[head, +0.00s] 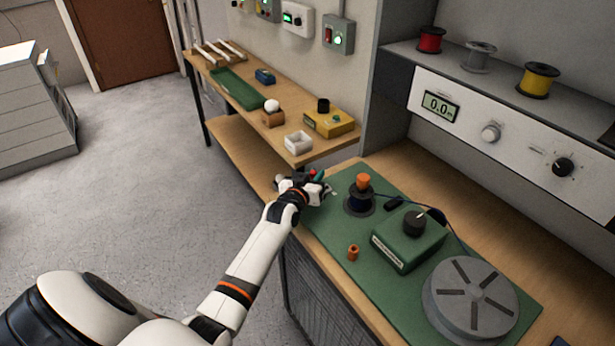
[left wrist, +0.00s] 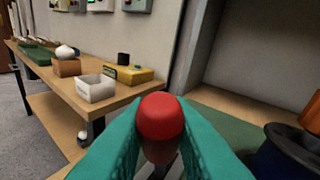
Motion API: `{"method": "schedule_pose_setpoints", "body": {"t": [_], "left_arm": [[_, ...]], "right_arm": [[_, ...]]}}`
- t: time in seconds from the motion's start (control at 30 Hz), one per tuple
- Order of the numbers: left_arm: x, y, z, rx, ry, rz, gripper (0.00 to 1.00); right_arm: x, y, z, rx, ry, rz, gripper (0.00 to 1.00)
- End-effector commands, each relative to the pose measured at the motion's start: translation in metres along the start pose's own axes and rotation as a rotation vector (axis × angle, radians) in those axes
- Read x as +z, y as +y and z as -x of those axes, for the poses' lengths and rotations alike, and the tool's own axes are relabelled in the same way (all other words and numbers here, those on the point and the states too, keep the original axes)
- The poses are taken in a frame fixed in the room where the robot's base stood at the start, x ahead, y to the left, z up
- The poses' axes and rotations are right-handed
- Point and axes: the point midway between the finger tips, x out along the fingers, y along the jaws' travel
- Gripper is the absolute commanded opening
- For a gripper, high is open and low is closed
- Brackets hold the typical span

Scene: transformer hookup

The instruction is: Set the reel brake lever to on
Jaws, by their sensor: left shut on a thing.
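My left gripper (head: 316,175) is at the left edge of the green mat (head: 335,228), to the left of a dark blue spool with an orange top (head: 359,196). In the left wrist view, its teal fingers (left wrist: 160,138) are shut on a red rounded knob (left wrist: 160,116), which I take to be the reel brake lever's. The knob stands up between the fingers; its stem and base are mostly hidden by them. I cannot read the lever's setting. The spool's edge also shows at the right in the left wrist view (left wrist: 285,150). My right gripper is not in view.
On the mat are a green box with a black knob (head: 409,240), a small orange piece (head: 353,252) and a grey slotted disc (head: 470,300). A side bench holds a white tray (head: 298,143) and a yellow box (head: 329,122). A grey panel (head: 500,130) rises behind.

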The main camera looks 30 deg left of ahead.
Motion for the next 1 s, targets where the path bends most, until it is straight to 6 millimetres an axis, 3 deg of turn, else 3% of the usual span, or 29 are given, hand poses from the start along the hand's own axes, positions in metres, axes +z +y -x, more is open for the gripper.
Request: {"method": "schedule_pose_setpoints", "body": {"t": [0.03, 0.2, 0.4, 1.0], "left_arm": [[0.012, -0.005, -0.006, 0.008, 0.034, -0.017, 0.0], [0.015, -0.013, -0.02, 0.043, 0.167, -0.098, 0.0], [0.012, -0.019, -0.033, 0.085, 0.324, -0.194, 0.0], [-0.003, -0.03, -0.057, 0.172, 0.641, -0.391, 0.0]], "right_arm": [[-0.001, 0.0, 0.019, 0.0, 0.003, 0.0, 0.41], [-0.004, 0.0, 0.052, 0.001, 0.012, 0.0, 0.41], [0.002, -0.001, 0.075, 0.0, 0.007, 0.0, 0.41], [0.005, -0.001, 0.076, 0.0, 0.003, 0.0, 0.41]]}}
